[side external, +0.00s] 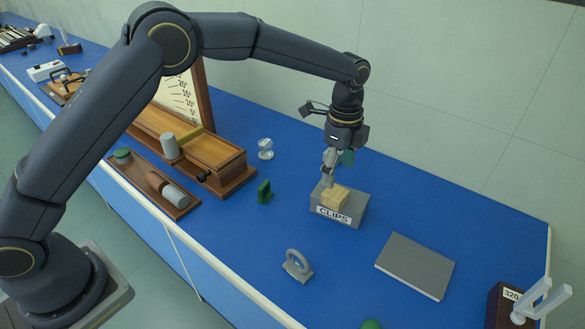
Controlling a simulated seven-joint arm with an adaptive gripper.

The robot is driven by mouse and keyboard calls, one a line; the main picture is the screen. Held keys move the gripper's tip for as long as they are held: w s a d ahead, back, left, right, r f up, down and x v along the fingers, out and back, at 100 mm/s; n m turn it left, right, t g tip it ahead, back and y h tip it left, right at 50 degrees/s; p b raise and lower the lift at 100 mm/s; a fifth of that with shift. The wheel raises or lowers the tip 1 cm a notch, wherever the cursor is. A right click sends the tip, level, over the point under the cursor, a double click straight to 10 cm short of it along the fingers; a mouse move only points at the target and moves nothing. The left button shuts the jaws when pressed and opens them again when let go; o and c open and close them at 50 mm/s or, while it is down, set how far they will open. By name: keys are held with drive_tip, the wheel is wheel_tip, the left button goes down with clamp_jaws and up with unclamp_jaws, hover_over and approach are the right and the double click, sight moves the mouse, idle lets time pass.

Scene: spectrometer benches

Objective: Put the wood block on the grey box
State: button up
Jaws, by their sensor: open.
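The wood block (335,198) is a small pale piece on top of the grey box (351,214), which has a "CLIPS" label on its front. The block appears to rest on the box's top face. My gripper (330,182) points down just above the block, at its back left. Its fingers are small here and partly overlap the block's far edge, so I cannot tell whether they touch it. The gripper is open.
A grey flat book (415,265) lies to the right. A grey ring on a stand (297,265) is in front, and a small green piece (264,192) is left. A wooden case (205,160) stands behind left. Blue bench (345,285) is clear between them.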

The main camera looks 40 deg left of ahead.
sight(328, 191)
drive_tip(key=s+a+r+n+t, duration=0.1)
drive_tip(key=s+a+r+n, duration=0.3)
drive_tip(key=r, duration=0.4)
drive_tip(key=s+a+r+n+t, duration=0.1)
drive_tip(key=s+a+r+n, duration=0.1)
drive_tip(key=s+a+r, duration=0.35)
drive_tip(key=s+a+n+t, duration=0.1)
drive_tip(key=s+a+n, duration=0.2)
drive_tip(key=s, duration=0.3)
drive_tip(key=s+a+r+n+t, duration=0.1)
drive_tip(key=s+a+n, duration=0.3)
drive_tip(key=s, duration=0.3)
drive_tip(key=s+a+n+t, duration=0.1)
drive_tip(key=s+a+n, duration=0.2)
drive_tip(key=s+n, duration=0.2)
drive_tip(key=shift+s+a+r+t, duration=0.25)
drive_tip(key=shift+s+r+t, duration=0.1)
drive_tip(key=shift+s, duration=0.9)
drive_tip(key=shift+o, duration=0.5)
